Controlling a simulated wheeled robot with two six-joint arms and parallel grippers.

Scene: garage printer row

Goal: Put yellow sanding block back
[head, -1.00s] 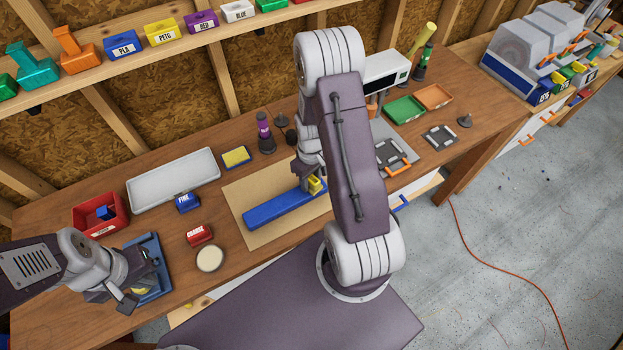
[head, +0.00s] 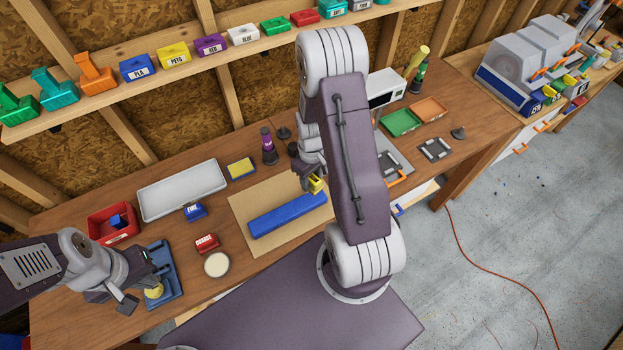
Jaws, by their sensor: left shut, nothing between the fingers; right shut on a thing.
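The yellow sanding block (head: 315,185) is in my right gripper (head: 313,181), which is shut on it just above the right end of a long blue bar (head: 288,214). My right arm covers part of this area. The bar lies on a tan sheet (head: 246,197). A blue block marked FINE (head: 194,211) and a red block (head: 206,244) stand on the bench left of the sheet. My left gripper (head: 137,290) is shut and empty at the front left, by a blue holder (head: 166,272) with a yellow round thing on it.
A white tray (head: 183,189), a red bin (head: 112,235), a yellow-topped pad (head: 241,169) and a purple-labelled bottle (head: 268,147) stand behind. A round cream-coloured disc (head: 217,265) lies in front. Green (head: 400,121) and orange trays (head: 430,109) are at the right.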

